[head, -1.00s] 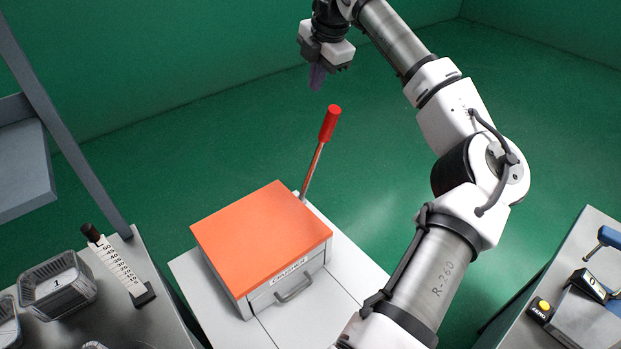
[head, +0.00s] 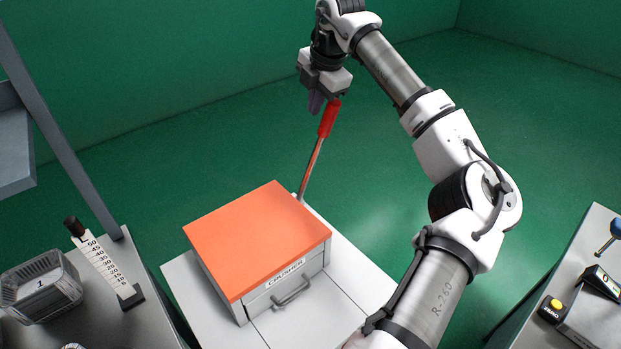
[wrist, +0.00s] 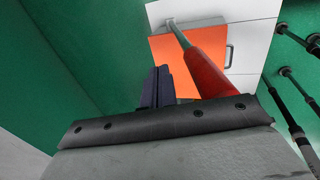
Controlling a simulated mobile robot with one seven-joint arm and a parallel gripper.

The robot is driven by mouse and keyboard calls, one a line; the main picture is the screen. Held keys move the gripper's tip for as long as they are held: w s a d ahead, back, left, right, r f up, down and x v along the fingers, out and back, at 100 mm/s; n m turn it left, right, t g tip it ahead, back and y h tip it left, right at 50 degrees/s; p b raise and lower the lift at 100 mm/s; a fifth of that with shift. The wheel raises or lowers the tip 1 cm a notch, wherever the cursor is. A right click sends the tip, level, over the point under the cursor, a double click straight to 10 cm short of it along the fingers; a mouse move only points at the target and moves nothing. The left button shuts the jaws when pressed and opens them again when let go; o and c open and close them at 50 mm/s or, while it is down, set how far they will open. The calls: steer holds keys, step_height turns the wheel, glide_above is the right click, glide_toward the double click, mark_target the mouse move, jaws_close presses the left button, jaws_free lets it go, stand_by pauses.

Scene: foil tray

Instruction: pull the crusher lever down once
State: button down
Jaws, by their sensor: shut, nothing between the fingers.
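The crusher (head: 265,245) is a white box with an orange top, a "CRUSHER" label and a front handle; it stands on a white table. Its lever (head: 326,120), a metal rod with a red grip, rises upright from the back right and leans slightly right. My gripper (head: 315,103) is shut and empty, pointing down, just left of the top of the red grip. In the wrist view the shut dark fingers (wrist: 157,87) are beside the red grip (wrist: 207,72), which passes to their right. I cannot tell whether they touch.
At left, a table holds a clear tray marked 1 (head: 42,287) and an upright scale (head: 105,265) beside a grey post (head: 65,140). At right, another table carries a yellow button (head: 553,306) and a blue-knobbed device (head: 611,232). Green floor behind the crusher is clear.

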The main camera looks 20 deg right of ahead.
steer(key=shift+a+f, duration=0.15)
steer(key=shift+f, duration=0.45)
steer(key=shift+s+d+f+b, duration=0.1)
steer(key=shift+s+d+b, duration=0.1)
steer(key=shift+s+b, duration=0.25)
steer(key=shift+s+d+b, duration=0.15)
steer(key=shift+s+b, duration=0.1)
steer(key=shift+s, duration=0.25)
steer(key=s+d+f+b, duration=0.2)
steer(key=s+b, duration=0.3)
steer(key=s, duration=0.1)
steer(key=shift+s+d+f, duration=0.15)
steer(key=shift+d+f, duration=0.05)
steer(key=shift+f, duration=0.2)
